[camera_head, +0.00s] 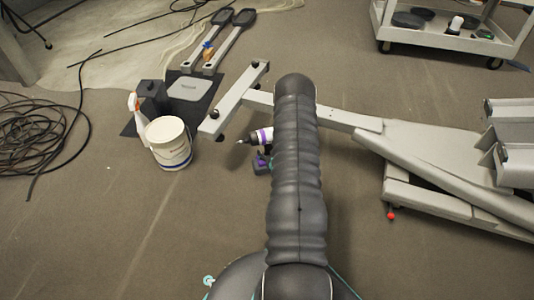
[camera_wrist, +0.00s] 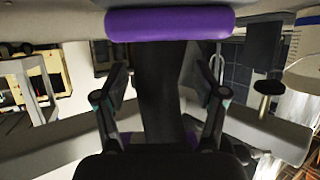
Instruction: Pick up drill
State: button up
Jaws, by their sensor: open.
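The drill (camera_head: 262,136) has a white and purple body and a dark base with purple marks. It stands on the floor in the head view, left of my arm, which hides part of it. In the wrist view the drill's purple band (camera_wrist: 170,24) crosses the top, and its black handle runs down the middle. My gripper (camera_wrist: 160,85) is open, with one finger on each side of the handle and visible gaps between. The head view hides my gripper behind my arm.
A grey machine frame (camera_head: 345,119) lies just beyond the drill and extends right. A white bucket (camera_head: 168,146) with a spray bottle (camera_head: 137,113) stands left. Coiled cable (camera_head: 40,140) lies far left. A cart (camera_head: 455,42) stands at the back right. The front left floor is mostly clear.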

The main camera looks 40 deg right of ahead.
aim_at(267, 132)
jog(key=shift+x, duration=1.3)
grip_shut()
jog(key=shift+w+r, duration=0.1)
jog(key=shift+r, duration=0.1)
notch_tip(267, 132, up, 10)
jog(key=shift+f+p, duration=0.1)
jog(key=shift+p, duration=0.65)
jog(key=c, duration=0.8)
grip_release()
grip_shut()
